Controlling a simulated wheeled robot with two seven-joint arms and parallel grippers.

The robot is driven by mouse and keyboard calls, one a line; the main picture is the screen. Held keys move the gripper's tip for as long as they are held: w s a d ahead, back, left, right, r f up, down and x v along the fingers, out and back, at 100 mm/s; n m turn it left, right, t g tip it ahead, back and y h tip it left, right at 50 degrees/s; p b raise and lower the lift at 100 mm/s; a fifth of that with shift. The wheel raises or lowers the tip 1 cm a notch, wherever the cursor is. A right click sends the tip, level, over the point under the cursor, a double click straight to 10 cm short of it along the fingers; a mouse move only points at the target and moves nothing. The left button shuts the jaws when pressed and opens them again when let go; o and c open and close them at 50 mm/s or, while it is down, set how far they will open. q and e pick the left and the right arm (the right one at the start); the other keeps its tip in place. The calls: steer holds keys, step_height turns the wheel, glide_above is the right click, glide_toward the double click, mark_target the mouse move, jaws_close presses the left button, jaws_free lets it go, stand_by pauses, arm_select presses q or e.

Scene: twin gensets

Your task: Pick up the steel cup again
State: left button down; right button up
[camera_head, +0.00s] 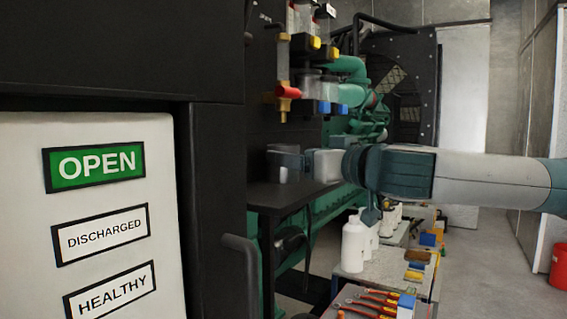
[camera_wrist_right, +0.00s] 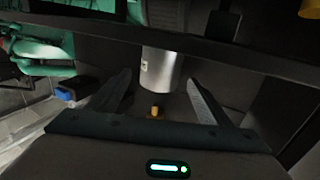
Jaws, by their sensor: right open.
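The steel cup (camera_wrist_right: 161,70) is a plain grey metal cylinder with a small pale label, seen in the right wrist view just beyond my right gripper (camera_wrist_right: 160,92). The fingers are spread to either side of the cup's line, with a gap to its sides, and nothing is held. In the head view my right gripper (camera_head: 288,160) reaches in from the right over a dark shelf; the cup is mostly hidden by the fingers there. My left gripper is not in view.
The dark shelf (camera_head: 275,195) juts from a black cabinet. Valves with a red and brass fitting (camera_head: 286,92) hang just above the gripper. A panel reading OPEN (camera_head: 97,163) stands at left.

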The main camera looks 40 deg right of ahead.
mark_target(293, 147)
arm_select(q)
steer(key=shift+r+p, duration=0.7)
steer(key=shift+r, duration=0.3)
arm_select(e)
steer(key=shift+w+d+f, duration=0.1)
steer(key=shift+w+d, duration=0.05)
steer(key=shift+w, duration=1.5)
steer(key=shift+c, duration=0.2)
steer(key=c, duration=1.2)
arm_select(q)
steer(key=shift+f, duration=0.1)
arm_select(e)
steer(key=shift+o, duration=0.2)
